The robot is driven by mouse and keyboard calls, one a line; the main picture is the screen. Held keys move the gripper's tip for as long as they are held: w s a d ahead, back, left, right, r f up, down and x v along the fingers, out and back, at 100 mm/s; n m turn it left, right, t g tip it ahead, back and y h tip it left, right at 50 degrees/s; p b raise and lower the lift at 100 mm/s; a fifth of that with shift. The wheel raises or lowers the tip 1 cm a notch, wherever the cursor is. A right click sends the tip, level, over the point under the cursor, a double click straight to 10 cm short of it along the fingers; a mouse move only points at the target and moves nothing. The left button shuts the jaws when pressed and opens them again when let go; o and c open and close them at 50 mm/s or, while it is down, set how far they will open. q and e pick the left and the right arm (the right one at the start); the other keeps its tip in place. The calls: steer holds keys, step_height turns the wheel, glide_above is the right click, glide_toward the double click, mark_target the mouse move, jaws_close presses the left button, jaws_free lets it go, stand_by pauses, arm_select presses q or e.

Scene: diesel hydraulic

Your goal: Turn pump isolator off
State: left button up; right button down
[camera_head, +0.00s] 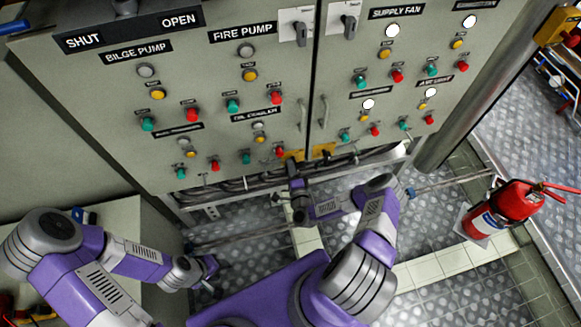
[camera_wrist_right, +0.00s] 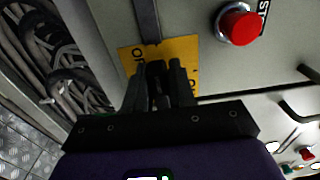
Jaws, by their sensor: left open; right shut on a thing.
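A yellow isolator plate (camera_head: 291,155) is at the bottom edge of the grey control cabinet. My right gripper (camera_head: 296,172) reaches up to it from below. In the right wrist view the same yellow plate (camera_wrist_right: 184,50) lies behind my right fingertips (camera_wrist_right: 160,72), with part of its black lettering covered. The right fingers are shut on the dark isolator handle in front of the plate; the handle is mostly hidden between them, so its angle is unclear. My left gripper (camera_head: 208,268) is open and empty, low at the left, away from the cabinet.
A second yellow plate (camera_head: 323,151) sits just right of the first. A red button (camera_wrist_right: 238,25) is close to my right gripper. Cables (camera_wrist_right: 62,60) run beneath the cabinet. A red fire extinguisher (camera_head: 505,207) stands at the right. Patterned metal floor (camera_head: 450,295) is clear in front.

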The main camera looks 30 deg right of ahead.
stand_by(0.4)
steer(key=c, duration=1)
jaws_free()
steer(key=shift+c, duration=0.2)
steer(key=p+v, duration=0.2)
steer(key=v, duration=0.5)
steer(key=shift+s, duration=0.3)
steer(key=shift+a, duration=0.1)
steer(key=p+v, duration=0.1)
steer(key=v, duration=0.7)
